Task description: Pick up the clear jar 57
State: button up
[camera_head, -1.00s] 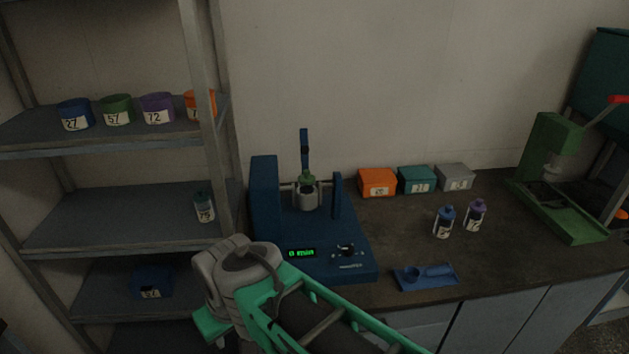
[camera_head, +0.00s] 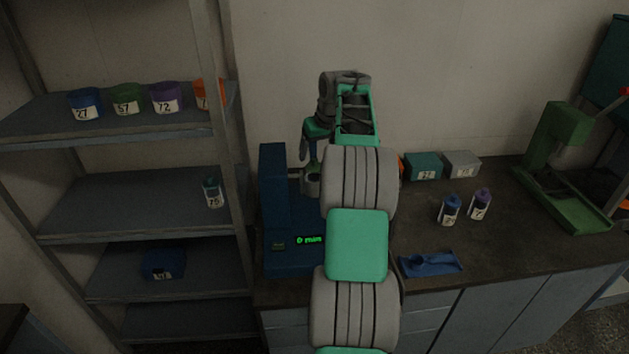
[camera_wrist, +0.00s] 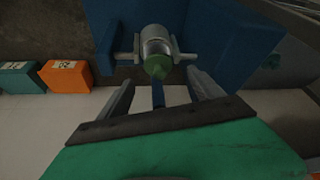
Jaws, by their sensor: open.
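A clear jar with a green lid (camera_wrist: 156,50) sits in the clamp of the blue sieve shaker (camera_wrist: 232,30). No number on it can be read. In the head view, the shaker (camera_head: 275,205) is partly covered by my arm, and the jar is mostly hidden. My gripper (camera_wrist: 160,80) is open and empty, its two fingers pointing at the lid end of the jar, one to each side and still apart from it. In the head view, my gripper (camera_head: 310,148) is above the shaker's clamp.
Orange (camera_wrist: 66,75) and teal (camera_wrist: 22,78) boxes stand beside the shaker. Two bottles (camera_head: 449,209) (camera_head: 480,204) and a blue tray (camera_head: 430,264) are on the counter to the right. A green press (camera_head: 565,165) stands farther right. Shelves at left hold a green pot 57 (camera_head: 126,99) and others.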

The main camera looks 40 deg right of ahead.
aim_at(315, 159)
jog(key=p+x, duration=0.1)
jog(key=x, duration=0.5)
jog(key=shift+w+d, duration=0.2)
jog(key=shift+r, duration=0.1)
grip_shut()
dwell(0.4)
